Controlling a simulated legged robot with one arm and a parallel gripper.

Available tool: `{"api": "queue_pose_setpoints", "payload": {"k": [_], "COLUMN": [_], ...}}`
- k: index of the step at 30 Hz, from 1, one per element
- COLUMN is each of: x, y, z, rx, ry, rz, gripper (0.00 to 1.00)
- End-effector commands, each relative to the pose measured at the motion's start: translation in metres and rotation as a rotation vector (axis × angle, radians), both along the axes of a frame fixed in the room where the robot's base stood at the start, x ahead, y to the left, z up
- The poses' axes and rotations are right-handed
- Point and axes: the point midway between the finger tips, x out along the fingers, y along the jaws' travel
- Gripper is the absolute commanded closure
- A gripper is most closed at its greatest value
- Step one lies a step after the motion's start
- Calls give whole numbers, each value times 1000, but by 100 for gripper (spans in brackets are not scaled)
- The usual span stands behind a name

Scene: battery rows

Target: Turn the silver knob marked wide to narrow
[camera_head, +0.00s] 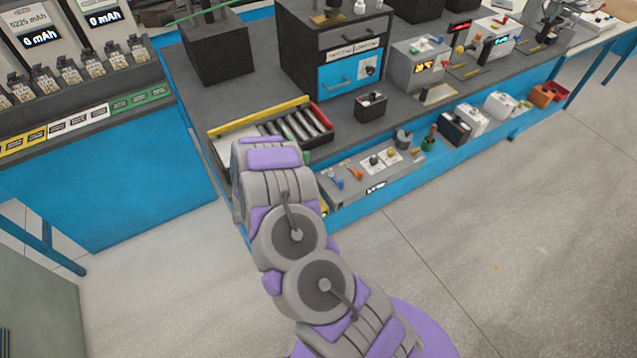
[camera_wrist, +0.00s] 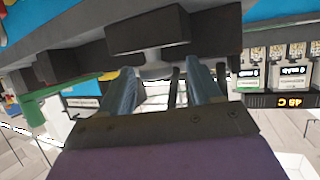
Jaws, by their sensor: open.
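I cannot tell which is the knob marked wide to narrow. My gripper (camera_wrist: 160,77) is open in the wrist view, its two fingers apart below a dark block (camera_wrist: 147,30) with a pale round part under it. In the head view my arm hides the gripper.
A tray with metal rollers and a yellow rail (camera_head: 262,117) lies on the bench beyond my arm. A small black box (camera_head: 371,106) stands to its right. Battery chargers (camera_head: 75,45) stand at the left. The floor (camera_head: 480,230) at the right is clear.

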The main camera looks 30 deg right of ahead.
Motion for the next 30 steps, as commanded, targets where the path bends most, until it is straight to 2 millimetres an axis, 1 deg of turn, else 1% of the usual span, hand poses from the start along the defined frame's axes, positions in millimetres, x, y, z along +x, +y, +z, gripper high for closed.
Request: {"api": "queue_pose_setpoints", "payload": {"k": [1,8,30], "x": [0,-2,0], "y": [-4,-7,-16], "z": [0,-1,1], "rx": [-1,0,-4], "ry": [0,2,-2], "rz": [22,150,600], "gripper": [37,37,37]}}
